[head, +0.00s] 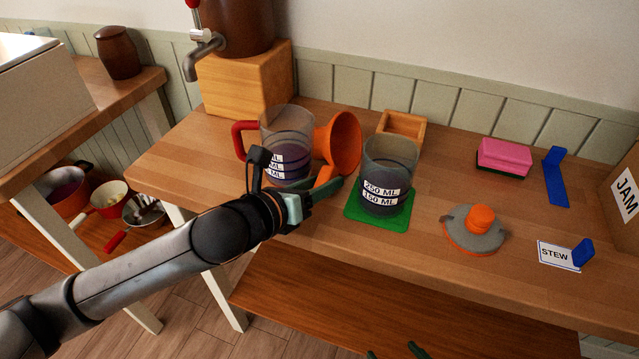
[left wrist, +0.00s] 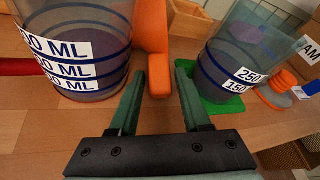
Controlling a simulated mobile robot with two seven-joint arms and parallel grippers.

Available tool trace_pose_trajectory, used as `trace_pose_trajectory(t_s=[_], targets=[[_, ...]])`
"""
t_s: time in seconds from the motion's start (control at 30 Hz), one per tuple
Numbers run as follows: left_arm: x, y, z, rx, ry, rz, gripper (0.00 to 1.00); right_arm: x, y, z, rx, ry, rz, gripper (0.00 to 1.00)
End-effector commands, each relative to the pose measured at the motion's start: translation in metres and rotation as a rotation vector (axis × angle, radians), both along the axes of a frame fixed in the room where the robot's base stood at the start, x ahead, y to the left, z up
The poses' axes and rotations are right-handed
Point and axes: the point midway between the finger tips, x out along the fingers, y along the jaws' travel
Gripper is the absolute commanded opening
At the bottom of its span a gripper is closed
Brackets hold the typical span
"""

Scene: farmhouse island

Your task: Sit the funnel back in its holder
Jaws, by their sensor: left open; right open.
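The orange funnel (head: 346,143) lies tipped on its side between two measuring jugs, its wide mouth facing right. Its orange handle (left wrist: 153,45) shows in the left wrist view, with its near end around the gap between my fingertips. My left gripper (head: 318,192) is open, also in the left wrist view (left wrist: 161,80), and is not closed on the handle. A small open wooden box (head: 402,122) stands behind the right jug; I cannot tell whether it is the holder. My right gripper (head: 393,352) shows only its green fingertips at the bottom edge, apart and empty.
A red-handled jug (head: 287,135) stands left of the funnel. Another jug (head: 388,170) stands on a green mat (head: 358,213) to the right. A grey-and-orange lid (head: 474,232), STEW card (head: 556,255) and pink sponge (head: 504,155) lie further right.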

Motion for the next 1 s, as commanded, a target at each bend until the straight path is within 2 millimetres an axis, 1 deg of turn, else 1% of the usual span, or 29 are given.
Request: trace_pose_trajectory(t_s=[0.23, 0.6, 0.67, 0.9, 1.0], targets=[[0.0003, -0.0004, 0.0001, 0.0, 0.0, -0.001, 0.47, -0.0008, 0.0002, -0.0001, 0.0, 0.001, 0.001, 1.0], [0.0002, -0.0002, 0.0001, 0.0, 0.0, 0.0, 0.06, -0.0004, 0.0002, 0.0005, 0.001, -0.003, 0.0, 1.0], [0.0001, -0.0002, 0.0, 0.0, 0.0, 0.0, 0.0, -0.0004, 0.0002, 0.0006, 0.001, -0.003, 0.0, 1.0], [0.0002, -0.0002, 0.0004, 0.0, -0.001, 0.0, 0.0, -0.0002, 0.0, 0.001, 0.001, -0.004, 0.0, 1.0], [0.0002, -0.0001, 0.0037, 0.0, -0.001, 0.0, 0.0, 0.0, -0.0002, 0.0047, 0.001, -0.005, 0.0, 1.0]])
